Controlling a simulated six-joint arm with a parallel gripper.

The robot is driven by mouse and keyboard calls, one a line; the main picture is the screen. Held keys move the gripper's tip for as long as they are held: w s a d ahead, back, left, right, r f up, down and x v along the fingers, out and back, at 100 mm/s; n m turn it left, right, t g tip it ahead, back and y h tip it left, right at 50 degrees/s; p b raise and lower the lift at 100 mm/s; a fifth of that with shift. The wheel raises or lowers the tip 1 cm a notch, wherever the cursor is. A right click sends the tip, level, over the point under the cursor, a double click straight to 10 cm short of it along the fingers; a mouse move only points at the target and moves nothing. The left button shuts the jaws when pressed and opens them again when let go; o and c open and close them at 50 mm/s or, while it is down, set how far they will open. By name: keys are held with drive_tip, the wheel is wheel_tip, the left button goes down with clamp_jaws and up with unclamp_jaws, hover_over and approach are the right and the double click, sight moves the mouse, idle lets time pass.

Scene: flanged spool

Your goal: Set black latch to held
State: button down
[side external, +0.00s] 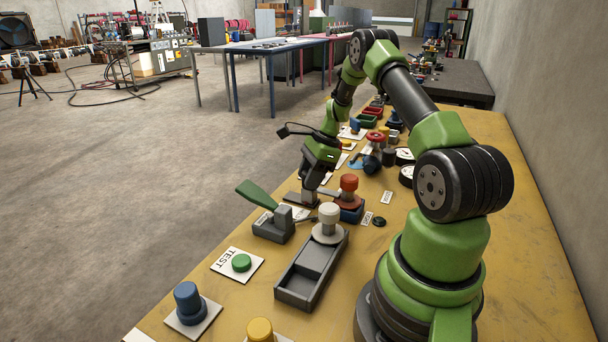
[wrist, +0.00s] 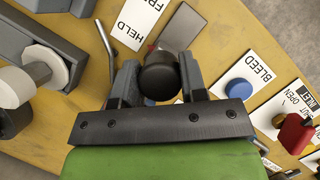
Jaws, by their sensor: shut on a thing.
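The black latch's round black knob (wrist: 158,78) sits between the two grey fingers of my gripper (wrist: 160,66) in the wrist view. The fingers are shut on it from both sides. A grey flat plate (wrist: 183,27) lies just beyond the knob. A white card (wrist: 125,32) beside it reads HELD, and a second word on it is cut off by the frame edge. In the side view my gripper (side external: 312,184) is low over the bench at the latch, and its fingers largely hide the knob.
A red-topped knob (side external: 348,184) stands close right of my gripper in the side view. A green-handled lever (side external: 262,202) and a grey slide with a white knob (side external: 328,216) are nearer the camera. A blue button by a BLEED card (wrist: 240,90) lies right in the wrist view.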

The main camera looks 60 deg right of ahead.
drive_tip(key=shift+s+f, duration=0.1)
drive_tip(key=shift+s, duration=0.2)
drive_tip(key=c, duration=0.7)
unclamp_jaws()
drive_tip(key=shift+w, duration=0.1)
drive_tip(key=v, duration=1)
drive_tip(key=shift+w, duration=0.1)
drive_tip(key=w+a+r+n+h, duration=0.1)
drive_tip(key=a+r+n+h, duration=0.1)
drive_tip(key=a+r+n, duration=1.05)
drive_tip(key=s+a+r+n+t, duration=0.1)
drive_tip(key=s+a+n, duration=0.2)
drive_tip(key=a, duration=0.3)
drive_tip(key=s+a+r+n+t, duration=0.1)
drive_tip(key=s+a+n, duration=0.3)
drive_tip(key=s+a, duration=0.1)
drive_tip(key=s+a+r+n+t, duration=0.1)
drive_tip(key=s+a+r+n, duration=0.1)
drive_tip(key=a, duration=0.5)
drive_tip(key=shift+s+n+t+y, duration=0.4)
drive_tip(key=shift+s+n, duration=0.35)
drive_tip(key=shift+s, duration=0.5)
